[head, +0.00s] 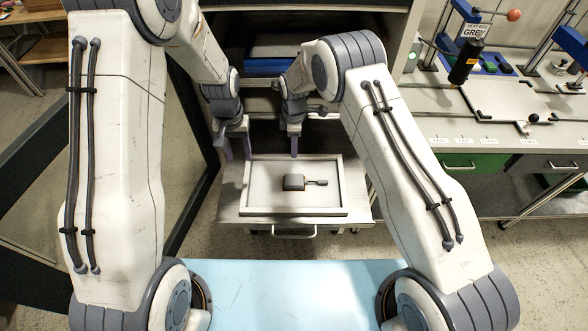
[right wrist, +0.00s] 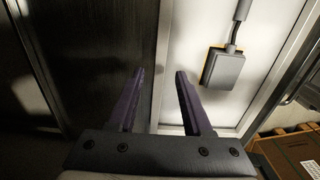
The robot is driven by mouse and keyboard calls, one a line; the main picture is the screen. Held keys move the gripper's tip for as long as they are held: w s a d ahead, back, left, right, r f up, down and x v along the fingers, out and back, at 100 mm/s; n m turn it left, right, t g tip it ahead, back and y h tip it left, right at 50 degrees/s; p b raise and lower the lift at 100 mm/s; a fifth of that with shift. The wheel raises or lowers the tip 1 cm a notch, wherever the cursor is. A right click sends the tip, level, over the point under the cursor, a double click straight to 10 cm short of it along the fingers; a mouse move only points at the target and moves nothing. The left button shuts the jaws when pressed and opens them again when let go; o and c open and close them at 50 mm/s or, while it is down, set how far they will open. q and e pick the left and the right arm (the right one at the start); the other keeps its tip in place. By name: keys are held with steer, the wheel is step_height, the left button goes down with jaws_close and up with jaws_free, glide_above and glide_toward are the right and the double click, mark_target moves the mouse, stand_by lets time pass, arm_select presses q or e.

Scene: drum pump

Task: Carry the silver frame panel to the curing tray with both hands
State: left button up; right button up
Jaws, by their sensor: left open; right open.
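A pale rectangular panel with a silver frame (head: 345,190) lies flat on a pulled-out white drawer or tray (head: 230,208). The panel (right wrist: 195,60) and the box (right wrist: 223,68) also show in the right wrist view. My left gripper (head: 237,150) is open near the panel's far left corner. My right gripper (head: 294,148) is open and empty over the panel's far edge; in the right wrist view (right wrist: 160,95) its purple fingers stand apart near that edge. I cannot tell contact. I cannot identify the curing tray for certain.
A dark cabinet with a blue item (head: 270,66) inside stands behind the panel. A dark-framed glass door (head: 190,150) is at left. At right is a bench (head: 450,125) with a white board (head: 505,98) and stands. A light blue surface (head: 290,290) lies between my arms.

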step_height(320, 180, up, 8)
steer(key=shift+r, duration=0.2)
stand_by(0.5)
